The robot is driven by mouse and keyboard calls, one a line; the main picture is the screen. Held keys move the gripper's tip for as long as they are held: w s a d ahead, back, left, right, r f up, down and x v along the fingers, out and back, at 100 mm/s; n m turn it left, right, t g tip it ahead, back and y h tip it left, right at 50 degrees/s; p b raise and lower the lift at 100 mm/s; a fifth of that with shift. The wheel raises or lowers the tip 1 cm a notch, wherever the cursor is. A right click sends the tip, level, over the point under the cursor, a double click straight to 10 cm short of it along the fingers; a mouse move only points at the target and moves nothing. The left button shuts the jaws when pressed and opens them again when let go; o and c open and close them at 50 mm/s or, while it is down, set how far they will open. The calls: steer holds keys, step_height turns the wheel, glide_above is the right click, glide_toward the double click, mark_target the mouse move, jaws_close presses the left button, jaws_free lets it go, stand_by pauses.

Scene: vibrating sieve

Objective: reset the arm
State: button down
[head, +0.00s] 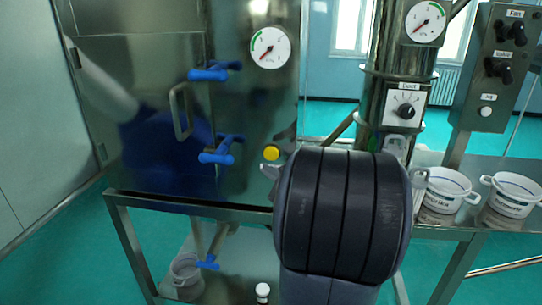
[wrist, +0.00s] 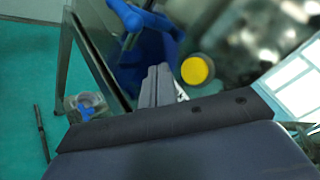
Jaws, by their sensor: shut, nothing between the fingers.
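My gripper (wrist: 159,85) shows in the wrist view with its two grey fingers side by side, shut and empty. It points toward the steel cabinet front, with a yellow button (wrist: 197,69) just to the right of the fingertips. In the head view my dark arm link covers most of my gripper, and only a small part shows at its left edge, close below the yellow button (head: 271,153). Whether the fingers touch the panel cannot be told.
The steel cabinet (head: 150,60) carries blue handles (head: 215,72) and a gauge (head: 270,48). A dial box (head: 405,106) and a control box (head: 492,65) stand right. White pots (head: 446,190) sit on the right shelf. A bucket (head: 186,272) is below. Floor at left is clear.

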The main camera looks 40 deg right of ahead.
steer(key=shift+w+d, duration=0.1)
stand_by(0.3)
steer(key=p, duration=0.1)
steer(key=w+d+p, duration=0.1)
steer(key=p, duration=0.1)
steer(key=shift+r, duration=0.25)
steer(key=shift+d+p, duration=0.1)
steer(key=shift+p, duration=0.75)
steer(key=shift+f+p, duration=0.1)
steer(key=shift+p, duration=0.25)
steer(key=shift+s+a+f+b, duration=0.1)
steer(key=shift+s+a+b, duration=0.5)
steer(key=shift+s+a, duration=0.45)
steer(key=shift+s+a+f+b, duration=0.1)
steer(key=shift+s+a+b, duration=0.5)
steer(key=shift+s+a, duration=0.4)
steer(key=shift+w, duration=0.25)
